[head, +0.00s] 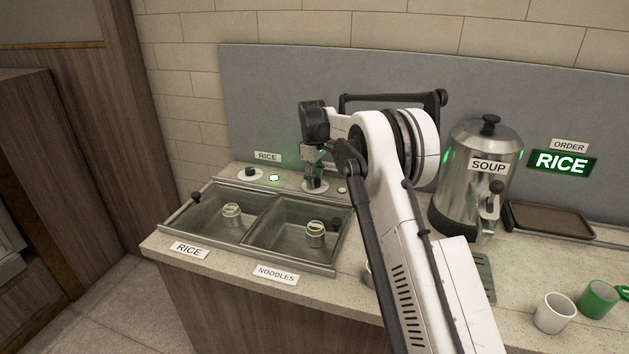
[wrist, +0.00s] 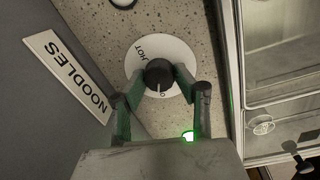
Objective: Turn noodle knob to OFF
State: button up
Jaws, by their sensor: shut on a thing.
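The noodle knob (wrist: 158,72) is black with a white pointer line and sits on a round white dial (wrist: 177,52). The dial (head: 315,187) also shows in the head view, under my gripper. HOT is printed on the dial's upper part in the wrist view. An O shows at its lower edge, and the letters after it are hidden. The pointer line points down toward that O. My gripper (wrist: 158,86) is shut on the knob, one finger on each side. In the head view my gripper (head: 313,166) points down at the dial and mostly hides the knob.
The rice knob (head: 250,172) is to the left, with a lit green light (head: 273,177) between the dials. An unlit light (head: 342,190) is right of the noodle dial. Two wells (head: 268,245) are in front. The soup urn (head: 472,205) stands right.

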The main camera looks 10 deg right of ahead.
jog(key=shift+n, duration=0.5)
jog(key=o, duration=1.1)
jog(key=r, duration=1.2)
jog(key=shift+s+a, duration=0.25)
jog(key=shift+s, duration=0.05)
